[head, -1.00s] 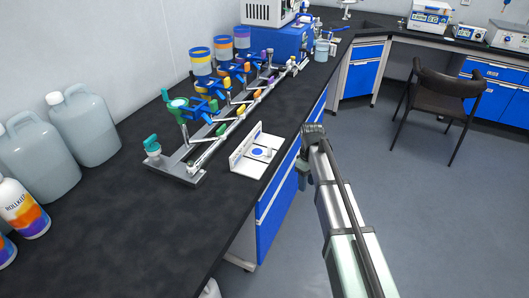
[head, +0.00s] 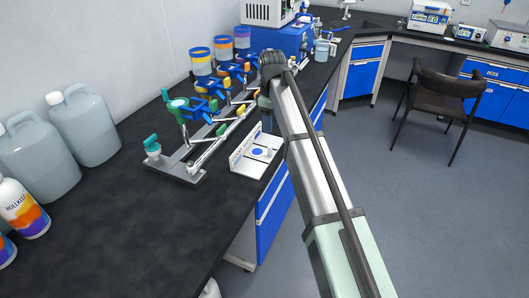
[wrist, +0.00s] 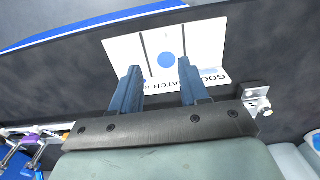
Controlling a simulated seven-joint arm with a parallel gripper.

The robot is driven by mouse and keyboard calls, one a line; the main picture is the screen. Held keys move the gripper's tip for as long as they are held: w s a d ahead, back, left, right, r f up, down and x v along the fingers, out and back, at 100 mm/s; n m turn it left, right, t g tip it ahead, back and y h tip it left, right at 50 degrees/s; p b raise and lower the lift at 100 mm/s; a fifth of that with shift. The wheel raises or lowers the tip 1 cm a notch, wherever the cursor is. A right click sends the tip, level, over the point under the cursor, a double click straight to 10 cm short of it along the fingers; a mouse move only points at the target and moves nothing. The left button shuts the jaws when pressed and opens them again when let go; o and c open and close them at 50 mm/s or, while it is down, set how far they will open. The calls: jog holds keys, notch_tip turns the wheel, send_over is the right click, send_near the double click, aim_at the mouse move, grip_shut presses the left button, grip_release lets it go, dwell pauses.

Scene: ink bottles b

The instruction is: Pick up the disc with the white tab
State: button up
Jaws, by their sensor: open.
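My gripper (wrist: 159,74) is open and empty in the wrist view, its two blue-grey fingers apart. I cannot make out a disc with a white tab; small parts on the rail are partly hidden by my arm.
A metal rail rack (head: 178,174) with coloured tabs and blue holders runs along the black bench (head: 125,225), left of the stand. Big jugs (head: 88,128) stand by the wall. A chair (head: 440,100) stands on the floor.

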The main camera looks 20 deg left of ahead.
aim_at(270, 146)
notch_tip(270, 146, down, 6)
jog(key=shift+f, duration=0.2)
jog(key=shift+s+f, duration=0.15)
jog(key=shift+f, duration=1.15)
jog(key=shift+s+f, duration=0.1)
jog(key=shift+f, duration=1.2)
jog(key=shift+c, duration=0.2)
grip_shut()
